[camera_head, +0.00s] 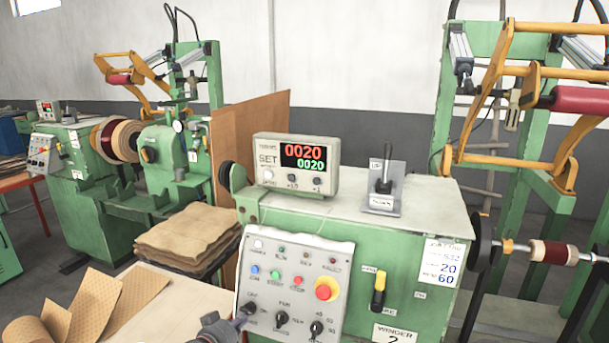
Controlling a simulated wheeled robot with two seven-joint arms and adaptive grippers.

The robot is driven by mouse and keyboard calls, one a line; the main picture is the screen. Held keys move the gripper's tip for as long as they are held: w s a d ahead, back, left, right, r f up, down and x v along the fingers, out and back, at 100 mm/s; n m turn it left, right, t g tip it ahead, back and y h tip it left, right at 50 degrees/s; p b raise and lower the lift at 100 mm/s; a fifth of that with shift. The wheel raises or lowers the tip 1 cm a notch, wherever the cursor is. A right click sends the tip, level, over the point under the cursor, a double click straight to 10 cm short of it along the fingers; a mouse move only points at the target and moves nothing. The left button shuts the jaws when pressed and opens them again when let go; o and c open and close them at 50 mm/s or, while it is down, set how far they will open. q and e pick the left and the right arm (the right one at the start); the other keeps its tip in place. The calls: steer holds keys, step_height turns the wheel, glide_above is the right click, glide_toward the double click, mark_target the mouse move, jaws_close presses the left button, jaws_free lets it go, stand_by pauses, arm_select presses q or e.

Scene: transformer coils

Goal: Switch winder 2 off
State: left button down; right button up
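Winder 2 (415,255) is the green machine in the middle and right, with a "WINDER 2" label (394,335) low on its front. Its sloped grey control panel (340,255) carries small lamps, coloured buttons, a red emergency stop (326,291) on yellow and three black rotary knobs. The leftmost knob (250,308) points up and left. A yellow and black handle (378,290) stands upright on the front, right of the panel. My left gripper (240,321) is at the bottom edge, just below the leftmost knob; contact and finger opening are unclear. My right gripper is out of view.
A counter box (296,163) on top shows 0020 in red and green. A black lever (384,178) stands on a plate beside it. A stack of brown sheets (188,235) and a table with brown paper (110,300) lie left. Another green winder (85,205) stands behind.

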arm_select(q)
steer(key=shift+s+d+r+b, duration=0.1)
steer(key=shift+s+d+b, duration=0.15)
steer(key=shift+d+b, duration=0.45)
stand_by(0.5)
steer(key=shift+s+d+f+b, duration=0.1)
steer(key=shift+s+f+b, duration=0.05)
steer(key=shift+f+b, duration=0.25)
steer(key=p+v, duration=0.2)
steer(key=v, duration=0.4)
steer(key=shift+p, duration=0.4)
